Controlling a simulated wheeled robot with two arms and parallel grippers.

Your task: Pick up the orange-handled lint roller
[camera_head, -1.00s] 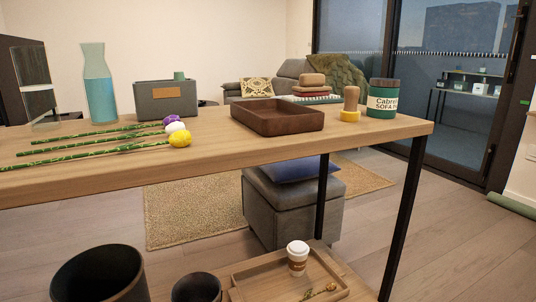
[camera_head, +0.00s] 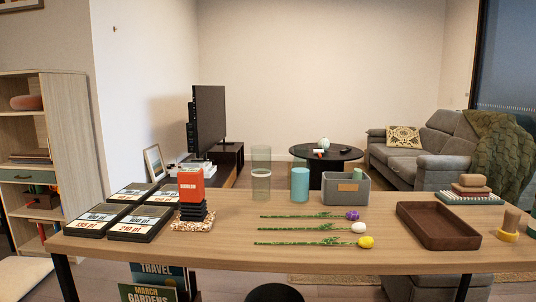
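I cannot make out an orange-handled lint roller in this view. A small red and white item (camera_head: 318,153) lies on the round black table (camera_head: 340,157) in the background, too small to identify. An orange-red box-like item (camera_head: 191,184) stands on a dark stack on the wooden table (camera_head: 300,257), and it does not look like a roller. Neither of my grippers is in view.
The wooden table crosses the foreground, holding dark price trays (camera_head: 146,225), a glass cylinder (camera_head: 261,174), a grey bin (camera_head: 346,189), several flowers (camera_head: 363,242) and a brown tray (camera_head: 432,238). A shelf (camera_head: 62,125) stands left, a sofa (camera_head: 415,159) behind right.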

